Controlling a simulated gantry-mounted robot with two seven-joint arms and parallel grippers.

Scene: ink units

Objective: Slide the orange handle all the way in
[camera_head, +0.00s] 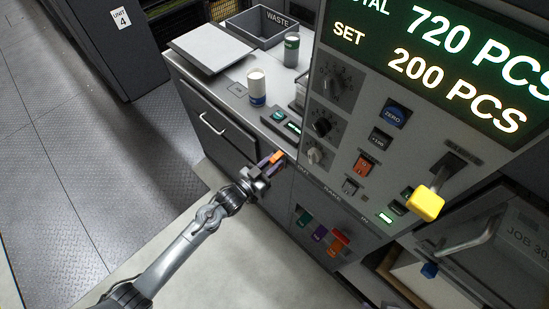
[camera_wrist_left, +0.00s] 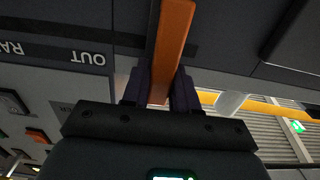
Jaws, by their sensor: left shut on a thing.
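The orange handle (camera_head: 278,157) sticks out near the left end of a slot on the machine's front, by the OUT end of a scale that reads OUT, RAKE, IN. My left gripper (camera_head: 268,166) is shut on it. In the left wrist view, the orange handle (camera_wrist_left: 171,45) stands between the two dark fingers of the left gripper (camera_wrist_left: 160,88), and the OUT label shows upside down beside it. The slot behind the handle is partly hidden by the gripper. My right gripper is in neither view.
A yellow-knobbed lever (camera_head: 426,204) juts out at the right. A counter at upper left holds white-topped jars (camera_head: 257,88), a flat panel (camera_head: 211,48) and a WASTE bin (camera_head: 262,27). Coloured tabs (camera_head: 320,233) sit below the scale. The floor at left is clear.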

